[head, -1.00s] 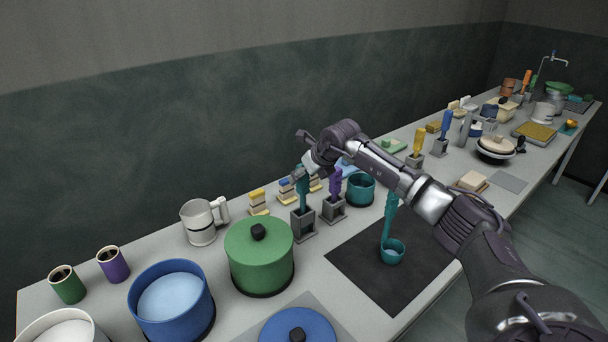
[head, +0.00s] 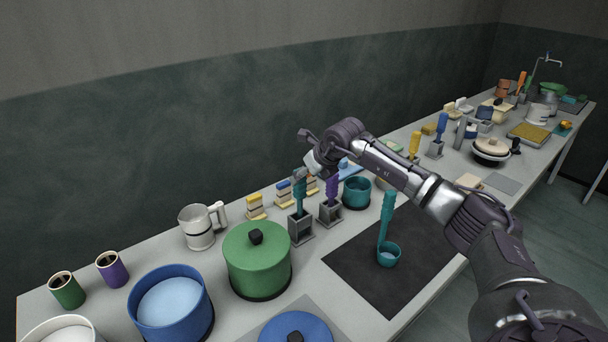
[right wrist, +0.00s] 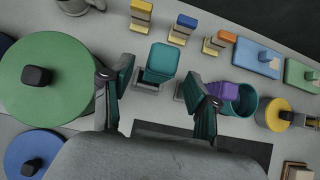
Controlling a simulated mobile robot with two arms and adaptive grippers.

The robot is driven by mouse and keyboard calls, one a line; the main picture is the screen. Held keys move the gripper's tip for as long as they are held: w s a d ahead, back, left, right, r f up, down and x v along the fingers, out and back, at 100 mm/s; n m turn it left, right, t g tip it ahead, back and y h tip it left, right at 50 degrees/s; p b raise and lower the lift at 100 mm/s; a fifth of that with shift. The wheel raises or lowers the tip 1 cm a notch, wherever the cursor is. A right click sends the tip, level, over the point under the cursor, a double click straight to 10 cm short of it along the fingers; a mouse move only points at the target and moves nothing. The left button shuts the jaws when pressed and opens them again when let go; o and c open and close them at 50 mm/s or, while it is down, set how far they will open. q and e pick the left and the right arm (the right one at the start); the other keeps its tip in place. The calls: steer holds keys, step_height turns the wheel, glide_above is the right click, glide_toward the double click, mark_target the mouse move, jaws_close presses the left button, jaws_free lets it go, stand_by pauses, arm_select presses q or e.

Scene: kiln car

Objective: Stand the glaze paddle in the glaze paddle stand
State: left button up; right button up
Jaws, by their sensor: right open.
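The teal glaze paddle (head: 299,200) stands upright with its lower end in the grey glaze paddle stand (head: 301,232), behind the green lidded pot. In the right wrist view the paddle (right wrist: 161,64) shows end-on between my fingers, with part of the stand (right wrist: 146,86) below it. My right gripper (head: 302,174) is at the paddle's top. It is open (right wrist: 162,92), with a finger on either side and visible gaps to the paddle. My left gripper is not in view.
A purple paddle (head: 332,190) in its own grey stand (head: 330,213) is close on the right. The green pot (head: 257,262) is close in front. A teal ladle (head: 386,220) stands on the dark mat (head: 345,268), which is otherwise clear. Small brushes (head: 255,207) stand behind.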

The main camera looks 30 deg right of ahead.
steer(key=shift+p+v, duration=0.85)
steer(key=shift+v, duration=1.45)
steer(key=shift+r, duration=0.1)
steer(key=v, duration=1.2)
